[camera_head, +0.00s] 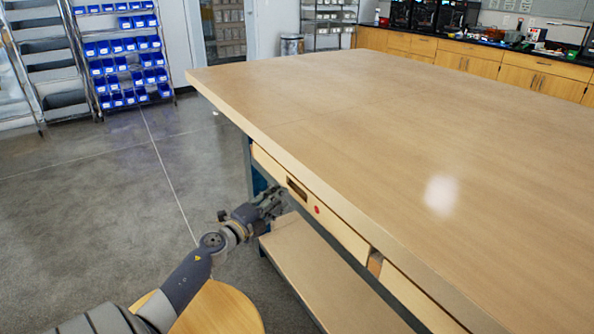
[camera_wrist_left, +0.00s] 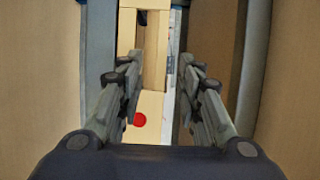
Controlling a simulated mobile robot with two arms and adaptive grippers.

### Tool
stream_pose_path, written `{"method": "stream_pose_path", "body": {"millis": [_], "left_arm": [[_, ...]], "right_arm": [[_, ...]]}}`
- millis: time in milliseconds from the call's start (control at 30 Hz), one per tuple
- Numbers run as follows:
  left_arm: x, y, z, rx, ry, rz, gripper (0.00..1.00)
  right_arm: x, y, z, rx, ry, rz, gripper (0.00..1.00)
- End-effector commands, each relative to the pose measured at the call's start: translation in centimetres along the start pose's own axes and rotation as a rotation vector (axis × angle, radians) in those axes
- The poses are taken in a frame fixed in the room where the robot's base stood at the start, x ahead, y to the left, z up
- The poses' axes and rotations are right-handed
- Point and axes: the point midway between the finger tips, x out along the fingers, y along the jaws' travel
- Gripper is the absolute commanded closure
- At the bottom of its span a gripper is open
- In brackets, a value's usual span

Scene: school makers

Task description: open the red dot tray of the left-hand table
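The wooden table (camera_head: 400,130) fills the right of the head view. Under its near-left edge is the tray front (camera_head: 340,228), with a red dot (camera_head: 317,209) and a dark handle slot (camera_head: 297,190). The tray looks shut, its front roughly in line with the table side. My left gripper (camera_head: 268,203) is beside this front, close to the slot. In the left wrist view its two fingers (camera_wrist_left: 160,95) are apart with nothing between them. Contact with the tray cannot be told. My right gripper is not in view.
A lower wooden shelf (camera_head: 325,275) lies under the table. A round wooden stool top (camera_head: 215,310) is below my left arm. Another drawer front (camera_head: 415,300) is nearer, along the same side. A rack with blue bins (camera_head: 125,60) stands far left; the grey floor between is clear.

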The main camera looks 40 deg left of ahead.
Motion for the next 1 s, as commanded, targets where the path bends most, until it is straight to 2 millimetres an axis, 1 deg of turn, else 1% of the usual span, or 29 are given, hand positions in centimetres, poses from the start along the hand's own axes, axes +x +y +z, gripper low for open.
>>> {"method": "stream_pose_path", "body": {"millis": [167,333,467,700,900,1000], "left_arm": [[1.0,0.1,0.0,0.0,0.001,-0.001,0.67],[3.3,0.0,0.0,0.0,0.0,-0.002,0.67],[5.2,0.1,0.0,0.0,0.0,-0.002,0.67],[8.4,0.1,0.0,-0.001,0.0,-0.002,0.67],[10.1,0.1,0.0,-0.001,-0.001,-0.001,0.67],[10.6,0.1,0.0,-0.001,0.0,0.0,0.67]], "right_arm": [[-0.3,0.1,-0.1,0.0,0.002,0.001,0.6],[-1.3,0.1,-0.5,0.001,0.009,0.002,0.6],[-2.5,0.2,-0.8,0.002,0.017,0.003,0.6],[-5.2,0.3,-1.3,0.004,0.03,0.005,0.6],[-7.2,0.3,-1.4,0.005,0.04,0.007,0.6],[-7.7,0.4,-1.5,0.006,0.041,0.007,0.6]]}}
